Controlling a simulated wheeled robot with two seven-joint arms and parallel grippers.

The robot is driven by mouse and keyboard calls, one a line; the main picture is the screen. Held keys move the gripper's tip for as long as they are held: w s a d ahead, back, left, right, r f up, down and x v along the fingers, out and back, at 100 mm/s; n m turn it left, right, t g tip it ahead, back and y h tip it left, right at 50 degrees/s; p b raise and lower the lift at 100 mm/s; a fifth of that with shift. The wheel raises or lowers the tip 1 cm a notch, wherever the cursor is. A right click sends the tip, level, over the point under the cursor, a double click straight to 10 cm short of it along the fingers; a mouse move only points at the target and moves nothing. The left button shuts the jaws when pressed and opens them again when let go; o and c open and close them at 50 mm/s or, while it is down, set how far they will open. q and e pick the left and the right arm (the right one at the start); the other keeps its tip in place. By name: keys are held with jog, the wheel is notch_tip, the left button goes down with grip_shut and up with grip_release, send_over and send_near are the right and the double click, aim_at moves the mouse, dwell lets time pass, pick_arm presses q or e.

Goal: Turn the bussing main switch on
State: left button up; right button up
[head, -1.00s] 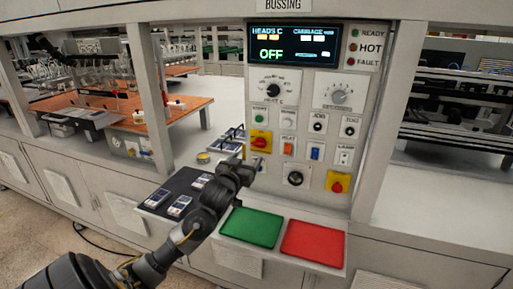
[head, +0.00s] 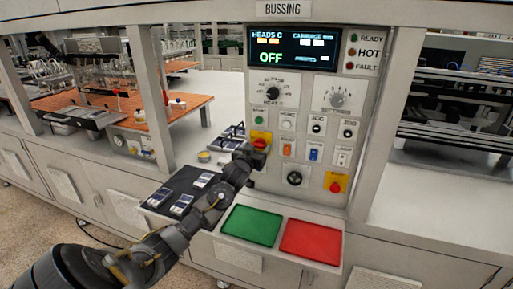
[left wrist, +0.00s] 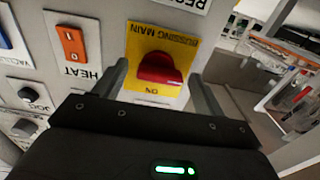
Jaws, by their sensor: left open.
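The bussing main switch (left wrist: 158,68) is a red knob on a yellow plate (left wrist: 180,46) labelled "BUSSING MAIN", upside down in the left wrist view. In the head view the red knob (head: 259,143) shows on the left side of the control panel. My left gripper (left wrist: 160,85) is open, with one finger on each side of the red knob in the left wrist view. I cannot tell whether the fingers touch it. The panel display (head: 293,48) reads "OFF". My right gripper is not in view.
A second red knob on a yellow plate (head: 335,184) sits lower right on the panel. An orange heat switch (left wrist: 71,42) is beside the main switch. Green (head: 251,226) and red (head: 311,242) trays lie below. A dark mat (head: 160,199) with small panels lies left.

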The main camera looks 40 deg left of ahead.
pick_arm(q)
jog(key=c, duration=1)
jog(key=m, duration=0.5)
jog(key=shift+r, duration=0.1)
jog(key=m, duration=0.4)
jog(key=shift+d+b, duration=0.1)
jog(key=shift+b, duration=0.2)
jog(key=m+b, duration=0.1)
jog(key=m, duration=0.4)
jog(key=shift+d, duration=0.1)
jog(key=shift+m+b, duration=0.5)
jog(key=shift+m, duration=1.4)
